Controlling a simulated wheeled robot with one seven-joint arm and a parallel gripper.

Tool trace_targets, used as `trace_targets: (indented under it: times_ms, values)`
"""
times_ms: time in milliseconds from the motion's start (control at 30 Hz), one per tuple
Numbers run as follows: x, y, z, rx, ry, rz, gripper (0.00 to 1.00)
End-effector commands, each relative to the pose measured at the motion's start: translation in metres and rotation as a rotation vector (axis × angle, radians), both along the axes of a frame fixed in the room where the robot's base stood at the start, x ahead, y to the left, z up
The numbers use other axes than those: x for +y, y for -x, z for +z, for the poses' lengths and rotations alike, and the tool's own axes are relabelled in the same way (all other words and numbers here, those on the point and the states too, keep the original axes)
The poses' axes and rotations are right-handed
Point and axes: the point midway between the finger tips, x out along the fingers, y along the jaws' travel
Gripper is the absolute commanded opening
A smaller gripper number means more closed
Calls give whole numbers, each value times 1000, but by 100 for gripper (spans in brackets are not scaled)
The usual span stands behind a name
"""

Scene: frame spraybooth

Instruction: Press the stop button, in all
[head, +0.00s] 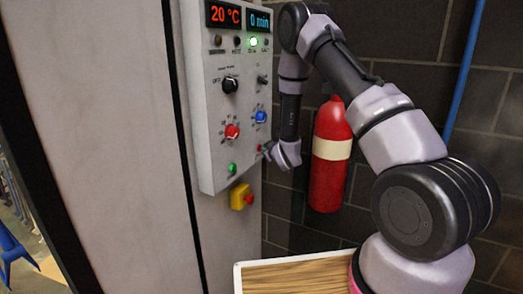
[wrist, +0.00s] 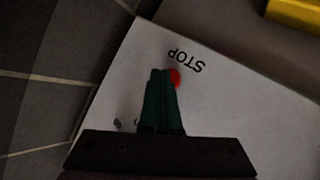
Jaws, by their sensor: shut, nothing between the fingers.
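The red stop button (wrist: 175,77) shows in the wrist view beside the printed word STOP (wrist: 186,61), partly hidden by my fingers. My gripper (wrist: 161,74) is shut and empty, with its dark green fingertips right at the button's edge. I cannot tell whether they touch it. In the head view my gripper (head: 268,150) is at the lower right edge of the grey control panel (head: 209,130); the stop button there is small and hard to make out. A green button (head: 232,168) sits lower left on the panel.
The panel carries a black knob (head: 230,85), a red knob (head: 232,131), a blue knob (head: 261,116), displays reading 20 °C and 0 min, and a lit green lamp (head: 252,42). A yellow box with a red button (head: 241,197) is below. A fire extinguisher (head: 328,180) hangs behind my arm.

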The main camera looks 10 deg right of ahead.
Motion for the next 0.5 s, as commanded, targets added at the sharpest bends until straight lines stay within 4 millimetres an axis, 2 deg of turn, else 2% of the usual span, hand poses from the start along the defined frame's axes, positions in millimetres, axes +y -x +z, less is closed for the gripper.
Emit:
trace_targets:
  times_ms: [500]
  values:
    - [-14, 10, 0, 0, 0, 0, 0]
